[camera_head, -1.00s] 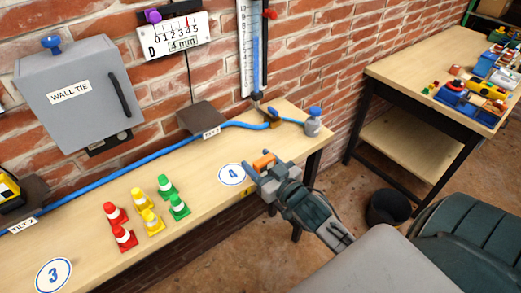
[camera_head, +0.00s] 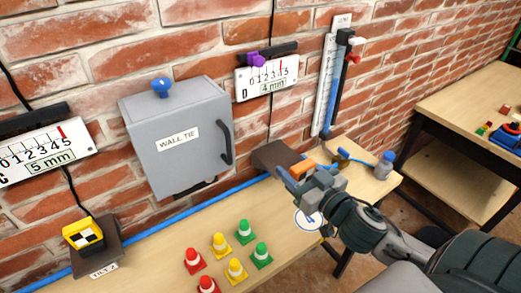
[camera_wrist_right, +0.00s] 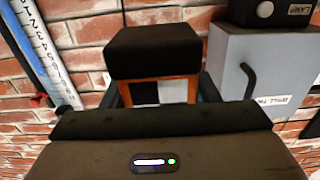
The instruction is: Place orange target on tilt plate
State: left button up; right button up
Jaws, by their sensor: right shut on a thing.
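My right gripper (camera_head: 297,173) is shut on the orange target (camera_head: 302,170). In the head view, it holds the target at the near right corner of a dark brown tilt plate (camera_head: 272,154), partly covering that plate; I cannot tell whether they touch. In the right wrist view the orange target (camera_wrist_right: 143,92) shows its black and white checks between the fingers, with a dark block against its upper edge. A second tilt plate (camera_head: 107,257), labelled TILT-2, carries a yellow checkered target (camera_head: 83,235) at the left. My left gripper is not in view.
The grey WALL TIE box (camera_head: 180,140) is on the brick wall left of the gripper. Red, yellow and green cones (camera_head: 234,268) stand on the bench in front. A blue hose (camera_head: 215,199) runs along the back. A grey-blue bottle (camera_head: 384,165) stands at the right end.

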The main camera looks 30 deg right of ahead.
jog(key=w+d+p, duration=0.1)
jog(key=w, duration=0.4)
jog(key=w+d+p, duration=0.1)
jog(key=w+d, duration=0.1)
jog(key=w, duration=0.3)
jog(key=w+d+f+p, duration=0.1)
jog(key=w+p, duration=0.1)
jog(key=w, duration=0.3)
jog(key=shift+w+d, duration=0.15)
jog(key=shift+d, duration=0.2)
notch_tip(320, 180, down, 3)
jog(key=shift+r+p, duration=0.1)
jog(key=shift+p, duration=0.5)
jog(key=shift+f, duration=0.4)
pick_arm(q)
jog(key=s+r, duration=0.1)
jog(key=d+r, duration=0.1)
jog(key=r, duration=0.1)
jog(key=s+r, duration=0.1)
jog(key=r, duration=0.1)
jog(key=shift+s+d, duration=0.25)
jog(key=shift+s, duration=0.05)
pick_arm(e)
jog(key=shift+f, duration=0.15)
jog(key=o, duration=0.9)
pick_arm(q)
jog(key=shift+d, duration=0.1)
pick_arm(e)
jog(key=shift+o, duration=1)
